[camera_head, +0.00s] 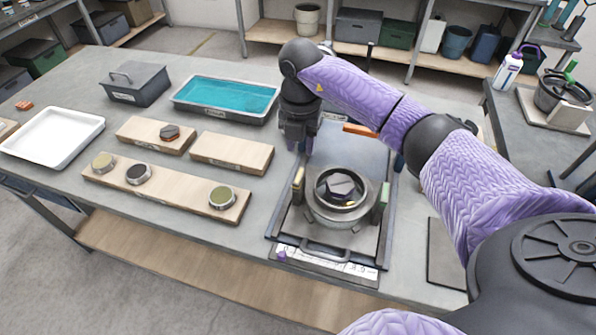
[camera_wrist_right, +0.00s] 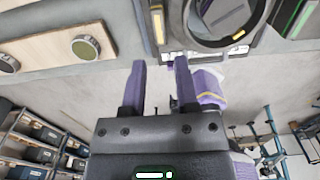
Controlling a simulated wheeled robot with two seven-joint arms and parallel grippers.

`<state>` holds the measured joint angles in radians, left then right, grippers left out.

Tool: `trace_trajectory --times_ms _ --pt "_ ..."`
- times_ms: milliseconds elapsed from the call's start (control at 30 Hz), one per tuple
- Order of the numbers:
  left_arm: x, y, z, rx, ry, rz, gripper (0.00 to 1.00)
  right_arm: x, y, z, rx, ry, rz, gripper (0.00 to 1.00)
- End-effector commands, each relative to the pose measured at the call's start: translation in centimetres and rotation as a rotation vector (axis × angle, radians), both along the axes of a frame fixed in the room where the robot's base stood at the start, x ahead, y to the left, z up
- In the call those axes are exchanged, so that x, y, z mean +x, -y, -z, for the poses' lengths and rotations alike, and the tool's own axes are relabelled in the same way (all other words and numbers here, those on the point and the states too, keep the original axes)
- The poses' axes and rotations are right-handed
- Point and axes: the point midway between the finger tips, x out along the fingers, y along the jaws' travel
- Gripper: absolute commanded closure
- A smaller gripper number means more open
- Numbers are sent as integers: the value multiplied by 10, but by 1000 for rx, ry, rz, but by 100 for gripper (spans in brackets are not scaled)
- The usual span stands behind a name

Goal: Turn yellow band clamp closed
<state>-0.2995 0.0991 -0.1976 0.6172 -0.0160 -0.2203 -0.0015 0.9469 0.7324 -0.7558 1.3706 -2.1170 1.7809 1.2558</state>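The yellow band clamp (camera_head: 299,180) is a small block with a yellow strip, at the left side of a round metal ring (camera_head: 338,208) on a dark frame. In the right wrist view the yellow band clamp (camera_wrist_right: 158,27) shows at the top, left of the ring, beyond my fingertips. My right gripper (camera_head: 298,146) points down behind and above the clamp, apart from it. In the wrist view my right gripper (camera_wrist_right: 160,64) has two purple fingers spread with nothing between them. Whether the clamp is open or closed I cannot tell. My left gripper is not in view.
A green-banded clamp (camera_head: 382,198) stands right of the ring, and an orange bar (camera_head: 360,130) lies behind it. A handle (camera_head: 312,252) is at the frame's front. Wooden boards (camera_head: 232,152), a teal-filled tray (camera_head: 226,95) and a grey box (camera_head: 137,84) stand left.

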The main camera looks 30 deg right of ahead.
Motion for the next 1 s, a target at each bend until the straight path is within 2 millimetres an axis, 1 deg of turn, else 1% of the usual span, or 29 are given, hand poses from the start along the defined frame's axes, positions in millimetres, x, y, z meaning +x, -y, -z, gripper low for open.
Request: trace_trajectory --times_ms 33,100,200,300,400,467,700,767,800,867,900,1000 --pt "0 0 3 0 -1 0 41 -1 -1 13 1 -6 -2 62" --pt "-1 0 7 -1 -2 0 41 -1 -1 32 4 -6 -3 62" --pt "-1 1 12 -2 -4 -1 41 -1 -2 57 5 -5 -5 62" --pt "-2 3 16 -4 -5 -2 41 -1 -2 76 7 -3 -6 62" --pt "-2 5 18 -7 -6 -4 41 -1 -2 86 7 -1 -8 62" --pt "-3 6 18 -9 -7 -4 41 0 -2 89 7 -1 -7 62" --pt "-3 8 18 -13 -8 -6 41 0 -2 90 8 1 -9 62" --pt "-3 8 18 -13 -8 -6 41 0 -2 90 8 1 -9 74" --pt "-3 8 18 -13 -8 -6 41 0 -2 90 8 1 -9 83" --pt "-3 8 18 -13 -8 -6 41 0 -2 90 8 1 -9 96" --pt "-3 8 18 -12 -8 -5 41 0 -2 89 8 1 -9 100" --pt "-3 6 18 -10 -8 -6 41 0 -3 89 8 1 -9 100"
